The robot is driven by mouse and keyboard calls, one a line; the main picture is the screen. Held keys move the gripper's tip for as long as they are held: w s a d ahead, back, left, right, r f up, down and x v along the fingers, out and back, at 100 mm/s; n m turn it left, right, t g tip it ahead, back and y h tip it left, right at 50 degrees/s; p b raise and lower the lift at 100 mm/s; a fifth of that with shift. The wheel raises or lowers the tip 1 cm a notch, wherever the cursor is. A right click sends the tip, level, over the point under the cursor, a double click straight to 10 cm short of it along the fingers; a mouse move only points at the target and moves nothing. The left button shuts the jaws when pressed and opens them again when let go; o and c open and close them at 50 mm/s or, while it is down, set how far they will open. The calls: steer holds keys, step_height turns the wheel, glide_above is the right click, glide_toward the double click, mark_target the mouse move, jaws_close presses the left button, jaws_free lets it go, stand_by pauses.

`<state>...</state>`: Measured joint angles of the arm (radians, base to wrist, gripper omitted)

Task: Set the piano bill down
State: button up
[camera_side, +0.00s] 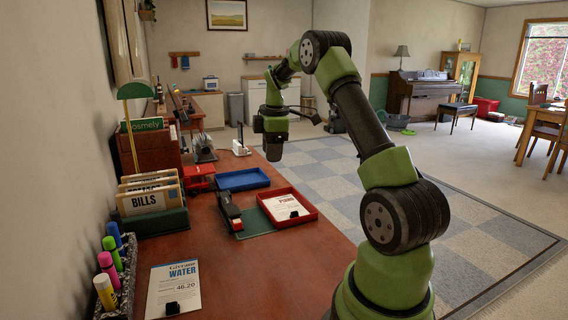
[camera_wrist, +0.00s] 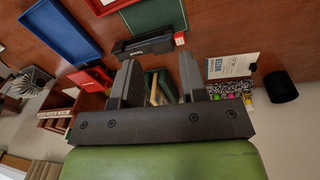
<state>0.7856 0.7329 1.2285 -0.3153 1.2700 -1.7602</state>
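The piano bill (camera_side: 287,207) is a white sheet with red lettering and a small black block on it. It lies in the red tray (camera_side: 316,212) on the desk. My gripper (camera_side: 273,158) hangs above the desk, behind the tray in the side view and apart from it. In the wrist view my gripper (camera_wrist: 160,75) has its two dark fingers spread, with nothing held between them. The red tray's edge (camera_wrist: 108,7) shows at the top there; the bill itself is out of that view.
A blue tray (camera_side: 242,180) sits behind the red one. A black stapler-like object (camera_side: 229,211) lies beside a green mat (camera_side: 252,223). The water bill (camera_side: 172,291) lies at the front left. A BILLS file holder (camera_side: 150,202) and a marker box (camera_side: 126,268) line the wall.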

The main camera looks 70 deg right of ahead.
steer(key=s+a+r+m+t, duration=0.1)
steer(key=a+r+m+t, duration=0.1)
steer(key=a+r, duration=0.55)
steer(key=s+a+r+m+t, duration=0.1)
steer(key=a+r+m, duration=0.25)
steer(key=a, duration=0.75)
steer(key=s+a+m+t+y, duration=0.2)
steer(key=s+a+m, duration=0.3)
steer(key=s+a, duration=0.7)
steer(key=shift+s+a+f+t+y, duration=0.25)
steer(key=shift+s+t+y, duration=0.05)
steer(key=shift+t, duration=0.3)
steer(key=shift+m, duration=0.25)
